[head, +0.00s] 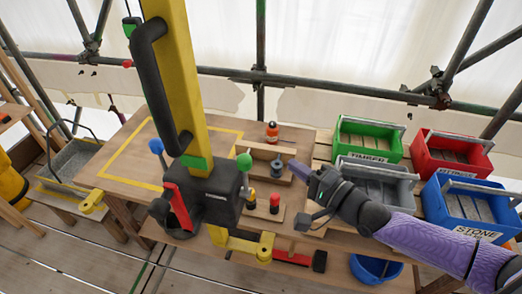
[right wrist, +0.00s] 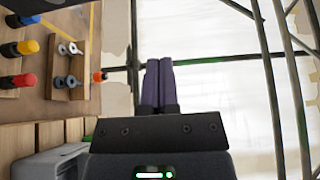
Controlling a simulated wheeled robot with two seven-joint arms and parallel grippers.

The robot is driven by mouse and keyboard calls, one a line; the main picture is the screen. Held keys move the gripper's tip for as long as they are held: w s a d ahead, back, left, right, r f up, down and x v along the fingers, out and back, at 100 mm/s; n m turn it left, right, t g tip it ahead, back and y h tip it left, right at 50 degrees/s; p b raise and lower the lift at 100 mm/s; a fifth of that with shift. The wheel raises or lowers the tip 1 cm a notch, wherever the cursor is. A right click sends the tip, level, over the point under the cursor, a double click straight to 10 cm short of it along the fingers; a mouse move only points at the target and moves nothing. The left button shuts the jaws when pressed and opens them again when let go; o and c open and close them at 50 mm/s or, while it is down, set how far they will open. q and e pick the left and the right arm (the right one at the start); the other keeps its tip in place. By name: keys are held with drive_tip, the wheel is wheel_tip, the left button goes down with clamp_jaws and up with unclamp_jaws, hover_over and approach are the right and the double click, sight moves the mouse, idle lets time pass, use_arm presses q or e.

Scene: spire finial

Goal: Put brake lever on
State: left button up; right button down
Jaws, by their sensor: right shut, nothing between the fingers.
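A yellow post (head: 185,75) with a black grab handle rises from a dark box-shaped unit (head: 215,190) on the wooden bench. Near this unit are a blue ball knob (head: 156,146), a green ball knob (head: 244,161) and a red upright part (head: 174,206). No label tells me which of these is the brake lever. My right gripper (head: 298,170) is to the right of the unit, above the bench, apart from the knobs. Its purple fingers (right wrist: 158,84) are together and empty in the right wrist view. My left gripper is not in view.
Wooden holders with small parts (head: 268,168) stand between unit and gripper. Green (head: 366,140), grey (head: 376,182), red (head: 450,153) and blue (head: 468,208) bins stand at right. An orange bottle (head: 272,132) is behind. Scaffold tubes (head: 330,86) cross the back.

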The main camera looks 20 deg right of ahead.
sight(245, 177)
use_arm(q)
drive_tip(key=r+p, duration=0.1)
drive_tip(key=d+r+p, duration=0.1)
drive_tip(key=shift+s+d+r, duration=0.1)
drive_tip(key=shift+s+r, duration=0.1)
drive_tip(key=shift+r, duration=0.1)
use_arm(e)
drive_tip(key=w+a, duration=0.6)
drive_tip(key=shift+a, duration=0.35)
drive_tip(key=shift+s, duration=0.15)
